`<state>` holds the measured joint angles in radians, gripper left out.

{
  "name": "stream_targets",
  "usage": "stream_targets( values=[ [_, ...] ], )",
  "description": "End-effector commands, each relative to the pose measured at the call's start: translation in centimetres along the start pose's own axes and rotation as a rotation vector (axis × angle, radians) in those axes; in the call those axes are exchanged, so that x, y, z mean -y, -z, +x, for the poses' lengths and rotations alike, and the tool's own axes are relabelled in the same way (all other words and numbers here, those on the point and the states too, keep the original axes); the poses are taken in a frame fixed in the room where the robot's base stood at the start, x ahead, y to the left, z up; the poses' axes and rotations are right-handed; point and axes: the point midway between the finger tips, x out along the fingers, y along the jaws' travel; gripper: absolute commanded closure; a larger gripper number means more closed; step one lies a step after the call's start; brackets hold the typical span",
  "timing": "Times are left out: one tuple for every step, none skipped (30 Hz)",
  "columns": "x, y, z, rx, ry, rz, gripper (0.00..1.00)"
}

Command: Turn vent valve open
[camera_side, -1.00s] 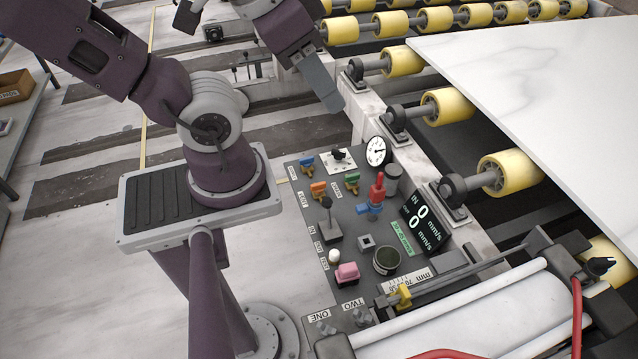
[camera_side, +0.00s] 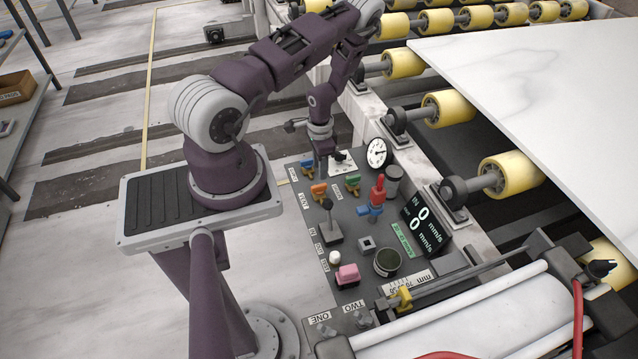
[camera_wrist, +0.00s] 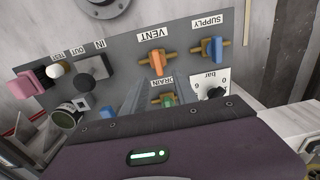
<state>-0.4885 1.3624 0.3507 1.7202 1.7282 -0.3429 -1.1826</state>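The vent valve has an orange handle (camera_wrist: 157,62) on brass fittings beside the VENT label in the wrist view. It also shows in the side view (camera_side: 318,189). My gripper (camera_side: 324,168) points down at the far end of the panel, close to the vent valve and the blue supply valve (camera_side: 306,166). In the wrist view, my grey fingers (camera_wrist: 146,92) show just below and left of the orange handle, seemingly apart from it. Their tips are partly hidden, and I cannot tell how wide they stand.
The blue supply handle (camera_wrist: 213,48) is right of the vent.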

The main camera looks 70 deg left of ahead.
Motion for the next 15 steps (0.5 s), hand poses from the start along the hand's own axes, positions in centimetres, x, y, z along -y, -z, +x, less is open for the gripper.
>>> stream_targets(
  values=[
    [-0.2, -0.5, 0.7, 0.01, -0.012, 0.002, 0.65],
    [-0.2, -0.6, 1.1, 0.013, -0.015, 0.003, 0.65],
    [-0.2, -0.7, 1.8, 0.014, -0.016, 0.003, 0.65],
    [-0.3, -0.7, 2.4, 0.014, -0.016, 0.003, 0.65],
    [-0.3, -0.7, 3.0, 0.012, -0.016, 0.001, 0.65],
    [-0.3, -0.7, 3.8, 0.012, -0.015, 0.002, 0.65],
    [-0.3, -0.7, 4.4, 0.013, -0.015, 0.003, 0.65],
    [-0.3, -0.6, 5.0, 0.012, -0.014, 0.003, 0.65],
    [-0.4, -0.7, 5.7, 0.012, -0.015, 0.003, 0.65],
    [-0.3, -0.6, 6.1, 0.011, -0.014, 0.004, 0.65],
    [-0.3, -0.6, 6.5, 0.012, -0.014, 0.004, 0.65],
    [-0.3, -0.6, 6.9, 0.011, -0.013, 0.003, 0.65],
    [-0.3, -0.6, 7.1, 0.011, -0.012, 0.003, 0.65],
    [-0.3, -0.6, 7.3, 0.011, -0.012, 0.003, 0.65],
    [-0.3, -0.6, 7.4, 0.011, -0.012, 0.003, 0.65]
  ],
)
